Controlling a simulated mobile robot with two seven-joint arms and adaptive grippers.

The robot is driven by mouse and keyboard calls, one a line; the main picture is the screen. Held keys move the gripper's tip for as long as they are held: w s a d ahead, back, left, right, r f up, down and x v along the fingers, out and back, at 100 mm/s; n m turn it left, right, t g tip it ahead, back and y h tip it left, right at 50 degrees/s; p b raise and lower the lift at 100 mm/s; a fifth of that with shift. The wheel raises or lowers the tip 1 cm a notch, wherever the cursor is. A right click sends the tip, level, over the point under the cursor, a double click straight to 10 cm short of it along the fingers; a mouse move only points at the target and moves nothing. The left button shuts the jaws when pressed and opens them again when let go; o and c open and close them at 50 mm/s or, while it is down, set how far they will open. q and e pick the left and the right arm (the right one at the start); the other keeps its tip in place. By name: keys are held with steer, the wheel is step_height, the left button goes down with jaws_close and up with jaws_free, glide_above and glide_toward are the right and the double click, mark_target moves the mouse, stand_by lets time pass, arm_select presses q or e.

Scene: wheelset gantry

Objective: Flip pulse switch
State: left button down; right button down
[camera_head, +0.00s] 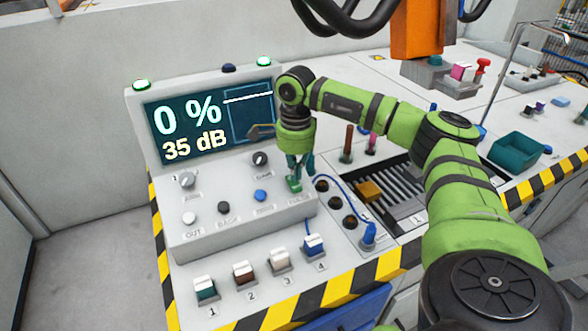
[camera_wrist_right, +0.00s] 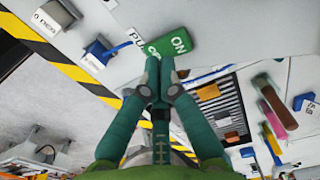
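The pulse switch (camera_head: 294,185) is a small green rocker at the right end of the grey control panel (camera_head: 190,232). In the right wrist view the switch (camera_wrist_right: 176,43) shows "ON" on its far part, while the lettering nearer the fingers is partly hidden. My right gripper (camera_head: 299,172) points down at the switch from above. In the wrist view its two green fingertips (camera_wrist_right: 159,64) are together, with nothing seen between them, at the near edge of the switch. I cannot tell whether they touch it. My left gripper is not in view.
The panel's screen (camera_head: 210,118) reads "0 %" and "35 dB". A knob (camera_head: 260,158) and a blue button (camera_head: 261,195) sit left of the switch. Several numbered switches line the front edge. A blue cable plug (camera_head: 369,234) and roller tray (camera_head: 405,195) lie to the right.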

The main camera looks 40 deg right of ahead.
mark_target(296, 185)
steer(key=shift+s+f+b, duration=0.1)
steer(key=shift+f+b, duration=0.5)
steer(key=shift+f, duration=0.4)
stand_by(0.4)
steer(key=shift+r+p, duration=3)
steer(key=shift+r, duration=0.55)
steer(key=shift+f, duration=0.15)
